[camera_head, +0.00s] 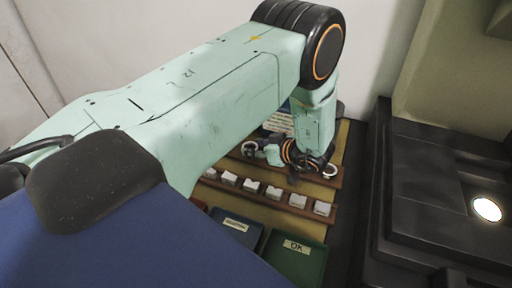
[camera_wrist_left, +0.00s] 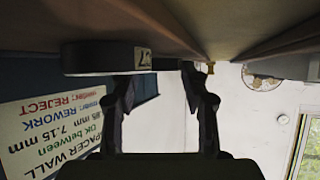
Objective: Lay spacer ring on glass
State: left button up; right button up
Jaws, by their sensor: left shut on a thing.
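My left gripper (camera_head: 313,165) reaches down from the arm to the far rail of the bench, its fingers largely hidden by its own wrist. A pale spacer ring (camera_head: 330,171) shows at its right side. In the left wrist view, the two dark fingers of the left gripper (camera_wrist_left: 160,82) stand apart; the fingers are shut on a ring, but the grip itself is unclear. A dark, flat, labelled piece (camera_wrist_left: 95,60) shows by the left finger. The bright round glass (camera_head: 487,209) lies on the black machine at right. My right gripper is out of view.
Several white-topped blocks (camera_head: 273,193) line the front rail. A blue bin (camera_head: 235,228) and a green OK bin (camera_head: 296,262) stand in front. A spacer-wall sign (camera_wrist_left: 45,118) shows in the wrist view. The black machine (camera_head: 430,185) rises beside the bench.

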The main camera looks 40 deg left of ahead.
pick_arm(q)
jog(key=shift+f, duration=0.15)
jog(key=o, duration=1.2)
